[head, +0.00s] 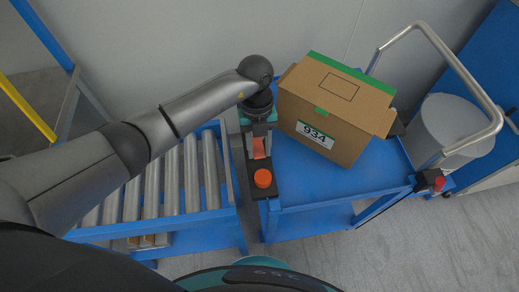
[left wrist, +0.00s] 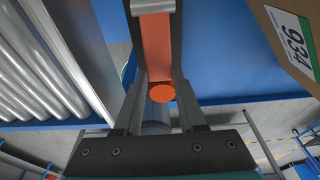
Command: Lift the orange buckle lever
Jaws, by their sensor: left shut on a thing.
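The buckle is a dark narrow bracket (head: 268,192) on the left edge of the blue cart, with an orange strip (head: 258,148) along it and a round orange knob (head: 263,178) at its near end. In the left wrist view the orange strip (left wrist: 156,45) runs between dark rails, and the round orange end (left wrist: 161,93) lies between the fingers. My left gripper (head: 258,140) reaches down over the buckle. Its fingers (left wrist: 161,80) are shut on the orange lever; the exact contact is partly hidden. My right gripper is not in view.
A cardboard box (head: 315,100) labelled 934 stands tilted on the blue cart (head: 325,185), close to the right of my left gripper. A roller conveyor (head: 165,180) adjoins on the left. A grey metal handle (head: 455,65) and a grey cylinder (head: 450,130) are at right.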

